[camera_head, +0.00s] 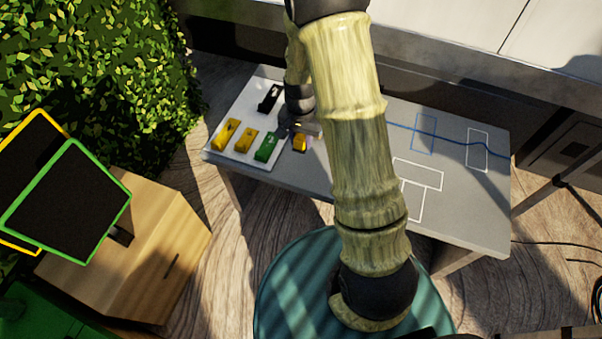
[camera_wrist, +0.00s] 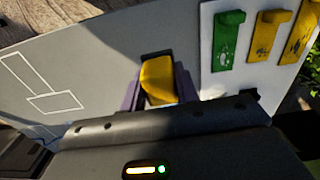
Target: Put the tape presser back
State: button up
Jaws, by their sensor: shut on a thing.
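A yellow piece, which appears to be the tape presser (camera_head: 300,145), is between my gripper's fingers, just right of the white board in the head view. It also shows in the wrist view (camera_wrist: 158,78), with a dark part at its far end. My gripper (camera_head: 299,137) is shut on it, with purple fingers on either side in the wrist view (camera_wrist: 159,92). The white board (camera_head: 231,136) holds a green piece (camera_head: 267,146), two yellow pieces (camera_head: 236,139) and a black piece (camera_head: 269,97). I cannot tell whether the held piece touches the table.
The grey table (camera_head: 460,205) bears white and blue outlines, and a blue cable (camera_head: 450,141) crosses it. My arm hides its middle. A wooden box (camera_head: 150,250) and framed dark panels (camera_head: 70,205) stand at left. A green hedge (camera_head: 90,70) is behind them.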

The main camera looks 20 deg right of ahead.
dwell(0.3)
jog(key=b, duration=0.2)
send_over(301, 166)
jog(key=shift+f, duration=3.2)
jog(key=shift+f+b, duration=0.3)
jog(key=shift+f, duration=1.55)
jog(key=shift+f, duration=0.2)
jog(key=o, duration=0.9)
jog(key=shift+o, duration=0.2)
jog(key=shift+r, duration=0.1)
